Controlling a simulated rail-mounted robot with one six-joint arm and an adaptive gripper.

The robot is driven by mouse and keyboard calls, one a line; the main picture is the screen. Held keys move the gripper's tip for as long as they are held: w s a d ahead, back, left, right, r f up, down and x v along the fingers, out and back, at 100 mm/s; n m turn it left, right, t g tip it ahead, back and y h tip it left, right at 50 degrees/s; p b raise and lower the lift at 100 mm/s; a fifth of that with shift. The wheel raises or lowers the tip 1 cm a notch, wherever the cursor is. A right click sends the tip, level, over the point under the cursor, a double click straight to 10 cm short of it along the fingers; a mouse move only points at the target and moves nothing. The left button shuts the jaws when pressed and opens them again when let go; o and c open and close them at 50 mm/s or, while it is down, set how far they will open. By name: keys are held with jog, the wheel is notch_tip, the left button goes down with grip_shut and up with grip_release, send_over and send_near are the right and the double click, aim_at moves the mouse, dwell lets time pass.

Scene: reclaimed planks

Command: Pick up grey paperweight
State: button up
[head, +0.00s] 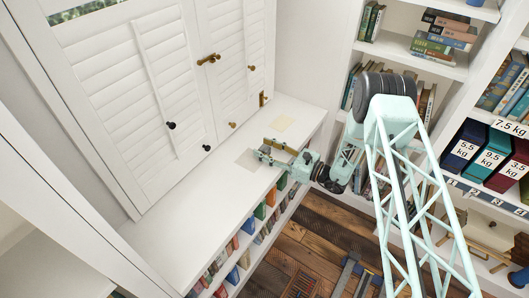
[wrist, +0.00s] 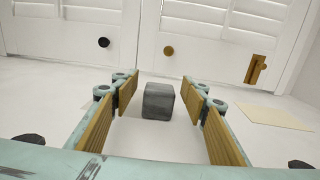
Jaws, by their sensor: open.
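The grey paperweight (wrist: 158,101) is a small dark grey block with rounded edges. It sits on the white counter in the wrist view, between and slightly beyond the tips of my gripper (wrist: 162,92). The jaws are spread, with a gap on both sides of the block, and hold nothing. In the head view my gripper (head: 270,150) is low over the counter and points left toward the shuttered doors. I cannot make out the paperweight clearly there.
White shuttered doors (head: 155,75) with dark and brass knobs stand behind the white counter (head: 185,215). A pale yellow paper (head: 283,124) lies beside my gripper; it shows at right in the wrist view (wrist: 274,116). Bookshelves stand at right. The counter's left part is clear.

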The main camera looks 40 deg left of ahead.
aim_at(264, 149)
jog(key=shift+c, duration=0.9)
jog(key=c, duration=0.9)
jog(key=shift+r, duration=0.15)
jog(key=shift+r+p, duration=0.35)
jog(key=shift+r, duration=1.1)
jog(key=shift+s+d+r, duration=0.15)
jog(key=shift+s+r, duration=0.05)
jog(key=shift+r, duration=0.05)
jog(key=s+d, duration=0.2)
jog(key=s, duration=0.2)
jog(key=s+d+r+p, duration=0.1)
jog(key=s+d, duration=0.2)
jog(key=s, duration=0.1)
jog(key=s+d, duration=0.3)
jog(key=s, duration=0.2)
jog(key=shift+d+r+p, duration=0.15)
jog(key=shift+p, duration=0.2)
